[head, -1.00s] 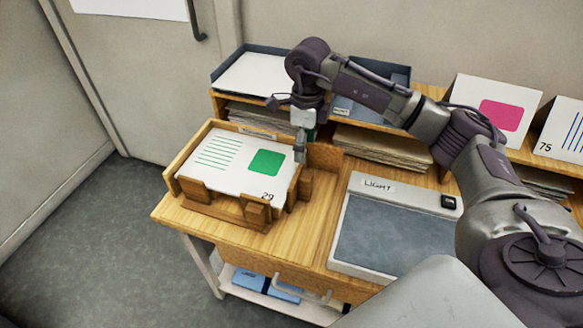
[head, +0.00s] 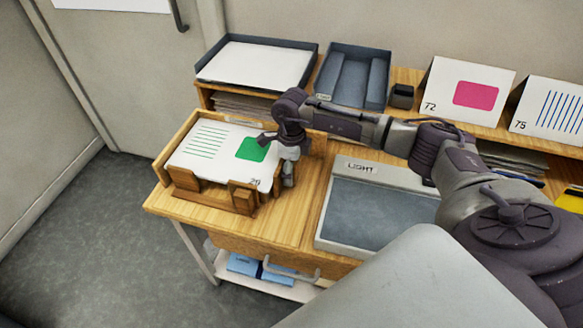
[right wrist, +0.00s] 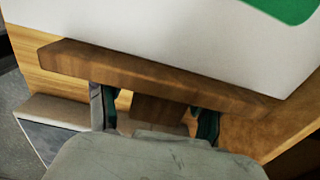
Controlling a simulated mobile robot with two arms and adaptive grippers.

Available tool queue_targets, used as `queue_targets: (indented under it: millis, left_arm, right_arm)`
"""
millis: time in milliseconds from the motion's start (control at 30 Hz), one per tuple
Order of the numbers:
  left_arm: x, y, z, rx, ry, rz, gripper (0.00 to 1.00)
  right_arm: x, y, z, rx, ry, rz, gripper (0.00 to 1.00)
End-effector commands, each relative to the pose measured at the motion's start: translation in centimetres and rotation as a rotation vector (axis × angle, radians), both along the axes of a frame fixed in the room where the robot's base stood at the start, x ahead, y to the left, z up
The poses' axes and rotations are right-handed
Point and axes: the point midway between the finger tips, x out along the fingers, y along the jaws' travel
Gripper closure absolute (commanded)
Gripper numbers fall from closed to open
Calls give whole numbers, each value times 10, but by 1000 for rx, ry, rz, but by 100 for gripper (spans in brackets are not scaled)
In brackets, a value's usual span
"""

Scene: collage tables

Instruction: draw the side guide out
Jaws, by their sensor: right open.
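The wooden card tray (head: 165,157) stands at the left end of the table and holds a white card (head: 222,142) with green lines and a green square. The side guide (right wrist: 160,72) is a dark wooden bar along the card's edge in the right wrist view, with a short block (right wrist: 158,108) standing out from it. My right gripper (head: 287,180) is low at the tray's right side. In the wrist view its open fingers (right wrist: 158,120) are on either side of the block, with gaps visible; contact is unclear. My left gripper is out of view.
A light box (head: 375,222) lies right of the tray. Behind are a shelf with a paper tray (head: 255,65), an empty dark tray (head: 352,75) and standing cards (head: 468,92). Bare wood shows between tray and light box.

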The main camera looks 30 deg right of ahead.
Motion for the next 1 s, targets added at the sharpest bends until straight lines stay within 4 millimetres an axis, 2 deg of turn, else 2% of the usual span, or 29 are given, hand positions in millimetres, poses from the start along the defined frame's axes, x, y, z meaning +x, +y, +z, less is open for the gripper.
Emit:
queue_targets:
  millis: [200,600,833,1000]
  left_arm:
    - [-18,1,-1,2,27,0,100]
    - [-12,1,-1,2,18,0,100]
    - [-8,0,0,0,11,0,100]
    - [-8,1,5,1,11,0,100]
  right_arm:
    - [0,0,0,0,0,0,33]
    - [0,0,0,1,-1,0,100]
    - [-3,-3,1,0,0,-1,100]
    - [-25,-23,1,-1,0,-2,100]
